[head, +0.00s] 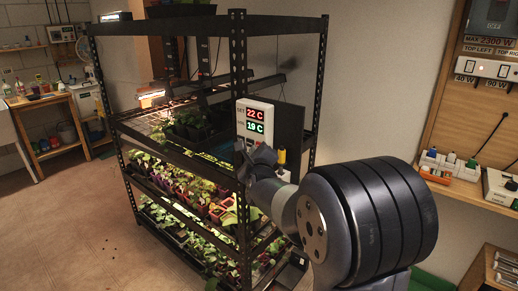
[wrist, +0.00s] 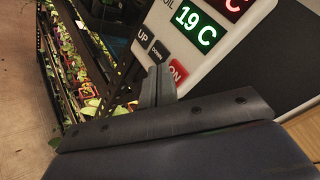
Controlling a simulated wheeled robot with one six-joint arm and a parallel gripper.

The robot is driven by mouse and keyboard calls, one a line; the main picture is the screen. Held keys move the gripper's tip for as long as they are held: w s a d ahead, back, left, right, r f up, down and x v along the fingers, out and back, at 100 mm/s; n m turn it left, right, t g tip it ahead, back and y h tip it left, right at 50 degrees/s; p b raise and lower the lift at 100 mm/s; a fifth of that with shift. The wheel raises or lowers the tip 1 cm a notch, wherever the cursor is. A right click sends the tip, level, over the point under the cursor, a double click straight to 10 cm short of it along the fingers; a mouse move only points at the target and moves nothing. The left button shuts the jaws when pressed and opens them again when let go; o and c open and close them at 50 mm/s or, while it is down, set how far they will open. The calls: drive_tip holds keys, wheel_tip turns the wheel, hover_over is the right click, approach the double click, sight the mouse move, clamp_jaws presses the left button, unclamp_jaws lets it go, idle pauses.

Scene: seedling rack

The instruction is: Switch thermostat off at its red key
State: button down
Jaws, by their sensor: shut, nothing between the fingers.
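The thermostat (head: 255,121) is a white box on the front of the black rack, with its display lit: 22 C in red above 19 C in green. In the wrist view the thermostat (wrist: 194,48) is tilted and close, with dark UP (wrist: 144,38) and DOWN (wrist: 160,52) keys and a red key (wrist: 178,71) marked ON. My gripper (wrist: 158,76) is shut and empty, its tips just left of the red key. I cannot tell whether they touch the panel. In the head view my gripper (head: 259,154) hides the thermostat's lower part.
The rack (head: 240,70) has shelves of potted seedlings (head: 200,200) left of and below my gripper. A dark panel (head: 288,128) stands right behind the thermostat. At the right is a wooden board (head: 450,100) with sockets and a shelf. The floor (head: 90,230) at left is open.

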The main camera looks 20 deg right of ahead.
drive_tip(key=shift+w+d+b, duration=0.3)
drive_tip(key=shift+d+b, duration=0.1)
drive_tip(key=shift+b, duration=0.35)
idle(0.3)
drive_tip(key=shift+a, duration=0.1)
drive_tip(key=shift+s+a, duration=0.35)
drive_tip(key=shift+a, duration=0.05)
drive_tip(key=s+a+p, duration=0.1)
drive_tip(key=s+a, duration=0.2)
drive_tip(key=a, duration=0.2)
drive_tip(key=shift+s+p, duration=0.3)
drive_tip(key=shift+p, duration=0.1)
drive_tip(key=shift+d, duration=0.1)
idle(1.4)
